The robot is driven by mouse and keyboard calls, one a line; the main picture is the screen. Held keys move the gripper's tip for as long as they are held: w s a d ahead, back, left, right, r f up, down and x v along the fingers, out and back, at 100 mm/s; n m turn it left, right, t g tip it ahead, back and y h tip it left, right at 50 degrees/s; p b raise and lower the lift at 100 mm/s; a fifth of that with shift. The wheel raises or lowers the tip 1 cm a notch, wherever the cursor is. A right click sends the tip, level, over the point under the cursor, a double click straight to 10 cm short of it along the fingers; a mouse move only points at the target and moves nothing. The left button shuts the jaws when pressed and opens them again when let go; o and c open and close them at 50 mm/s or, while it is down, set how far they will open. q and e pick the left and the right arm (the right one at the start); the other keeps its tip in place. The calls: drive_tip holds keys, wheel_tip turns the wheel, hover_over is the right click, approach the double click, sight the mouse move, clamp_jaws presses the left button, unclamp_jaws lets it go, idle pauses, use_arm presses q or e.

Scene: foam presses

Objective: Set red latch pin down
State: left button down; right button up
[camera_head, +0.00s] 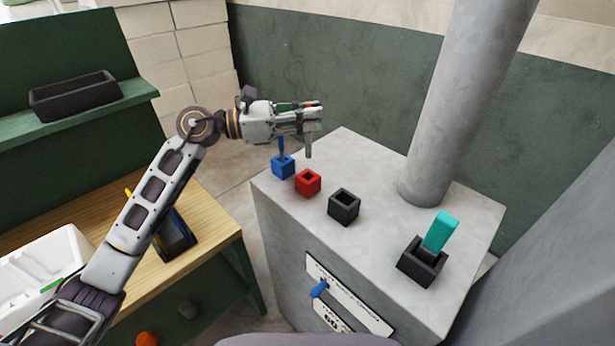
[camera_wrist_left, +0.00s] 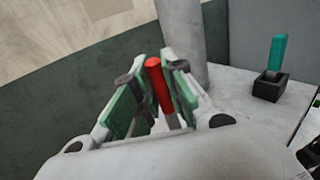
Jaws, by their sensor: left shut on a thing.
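My left gripper (camera_head: 311,119) is shut on the red latch pin (camera_wrist_left: 158,84). In the wrist view the pin's red grip stands between the two green-padded fingers. In the head view a bit of red shows at the fingertips, and a grey shaft points down below them. The gripper and pin are above the far left part of the grey machine top (camera_head: 385,231), clear of it. The red square socket (camera_head: 308,183) on that top is empty and sits nearer the camera than the pin. My right gripper is not in view.
A blue socket (camera_head: 283,167) with a blue pin stands left of the red one. An empty black socket (camera_head: 344,207) and a black base (camera_head: 422,262) with a teal lever (camera_head: 440,231) stand to the right. A thick grey column (camera_head: 465,100) rises behind. A wooden bench (camera_head: 205,215) is left.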

sight(308, 157)
use_arm(q)
drive_tip(key=shift+r, duration=0.15)
idle(0.3)
drive_tip(key=shift+f+p, duration=0.4)
drive_tip(key=shift+f, duration=2.7)
drive_tip(key=shift+f+p, duration=0.3)
drive_tip(key=shift+f, duration=1.6)
drive_tip(key=shift+f, duration=0.2)
